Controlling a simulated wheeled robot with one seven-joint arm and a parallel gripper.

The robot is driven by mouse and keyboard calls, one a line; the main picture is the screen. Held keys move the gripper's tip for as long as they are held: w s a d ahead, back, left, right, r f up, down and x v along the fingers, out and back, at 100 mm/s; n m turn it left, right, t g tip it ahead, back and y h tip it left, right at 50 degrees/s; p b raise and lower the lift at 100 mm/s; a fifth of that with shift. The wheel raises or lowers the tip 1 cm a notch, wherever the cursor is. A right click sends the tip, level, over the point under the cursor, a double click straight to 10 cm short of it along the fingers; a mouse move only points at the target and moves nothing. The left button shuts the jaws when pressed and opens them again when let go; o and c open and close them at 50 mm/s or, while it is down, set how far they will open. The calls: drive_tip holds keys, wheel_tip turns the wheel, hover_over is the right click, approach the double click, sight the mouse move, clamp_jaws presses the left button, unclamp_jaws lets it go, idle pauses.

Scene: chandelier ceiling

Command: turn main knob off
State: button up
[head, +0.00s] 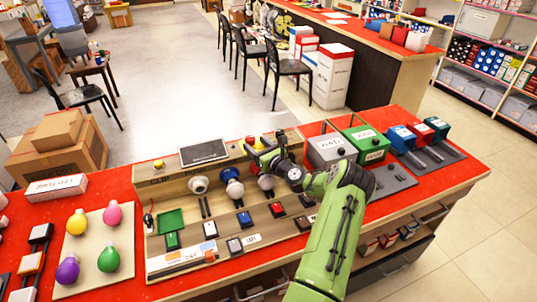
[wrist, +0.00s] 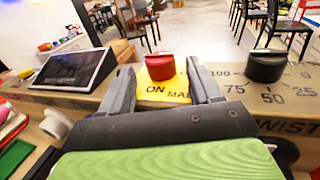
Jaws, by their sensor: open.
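The main knob (wrist: 159,66) is red with a raised grip bar and sits on a yellow plate (wrist: 163,91) lettered "ON" and "MA…" in the wrist view. The rest of the lettering is hidden by my right finger. In the head view the red knob (head: 249,140) shows small at the back of the wooden panel. My gripper (wrist: 158,72) is open, with one finger on each side of the knob in the picture. I cannot tell whether either finger touches it. In the head view my gripper (head: 259,153) is partly hidden by my arm.
A black twist knob (wrist: 265,66) with a number dial stands right of the red knob. A dark tablet screen (wrist: 72,68) stands to the left. Switches, bulbs and several coloured boxes crowd the red counter (head: 122,170). A grey box (head: 330,150) stands near my arm.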

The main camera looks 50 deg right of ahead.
drive_tip(key=v, duration=1.3)
drive_tip(key=shift+s+p, duration=0.3)
drive_tip(key=shift+r, duration=0.1)
